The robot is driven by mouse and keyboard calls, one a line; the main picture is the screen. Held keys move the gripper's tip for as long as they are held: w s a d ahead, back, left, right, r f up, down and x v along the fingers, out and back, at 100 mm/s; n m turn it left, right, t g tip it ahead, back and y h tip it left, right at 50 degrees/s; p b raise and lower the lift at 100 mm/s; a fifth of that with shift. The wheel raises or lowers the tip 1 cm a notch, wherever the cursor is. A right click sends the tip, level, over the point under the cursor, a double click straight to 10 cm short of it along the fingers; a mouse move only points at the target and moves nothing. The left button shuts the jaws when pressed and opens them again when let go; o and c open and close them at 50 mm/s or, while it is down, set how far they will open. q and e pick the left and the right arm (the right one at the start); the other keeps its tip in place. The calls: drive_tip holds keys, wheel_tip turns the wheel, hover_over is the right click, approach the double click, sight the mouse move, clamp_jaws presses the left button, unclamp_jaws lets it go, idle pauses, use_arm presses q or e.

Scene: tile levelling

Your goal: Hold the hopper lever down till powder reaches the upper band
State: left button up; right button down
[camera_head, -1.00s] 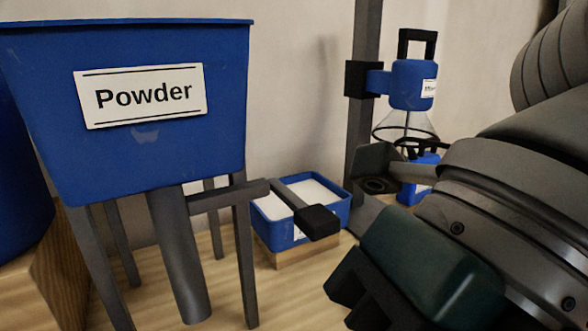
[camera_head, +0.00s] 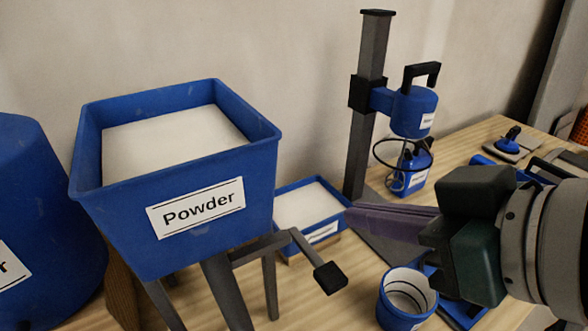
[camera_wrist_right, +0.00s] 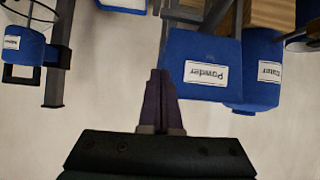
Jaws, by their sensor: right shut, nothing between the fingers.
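The blue hopper (camera_head: 215,255) labelled Powder stands on grey legs at the left in the head view, full of white powder (camera_head: 170,140). It also shows upside down in the right wrist view (camera_wrist_right: 208,50). Its grey lever with a black end pad (camera_head: 330,277) sticks out from the front right side. A blue bucket (camera_head: 408,303) with dark bands on its inner wall stands right of the lever; I see no powder in it. My right gripper (camera_head: 355,217) is shut and empty, fingers pointing left, above and apart from the lever. My left gripper is not in view.
A blue tray of white powder (camera_head: 310,207) sits behind the lever. A mixer stand (camera_head: 370,130) with a blue motor head rises behind my right gripper. A big blue container (camera_head: 40,220) stands at far left. Other tools lie on the wooden bench at the right.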

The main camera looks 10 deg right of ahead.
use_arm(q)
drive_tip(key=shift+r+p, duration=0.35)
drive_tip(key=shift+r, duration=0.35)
use_arm(e)
drive_tip(key=s+d+f+g+h, duration=0.1)
drive_tip(key=s+d+f+m+g, duration=0.1)
drive_tip(key=s, duration=0.1)
drive_tip(key=shift+f+h, duration=0.3)
drive_tip(key=shift+h, duration=0.1)
drive_tip(key=b, duration=0.2)
hover_over(325, 269)
drive_tip(key=s+d, duration=0.1)
drive_tip(key=s, duration=0.2)
wheel_tip(325, 269, down, 7)
drive_tip(key=shift+w+d+r, duration=0.1)
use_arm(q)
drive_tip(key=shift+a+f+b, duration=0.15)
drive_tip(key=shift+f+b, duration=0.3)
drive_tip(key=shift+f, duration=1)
use_arm(e)
drive_tip(key=shift+f, duration=2.1)
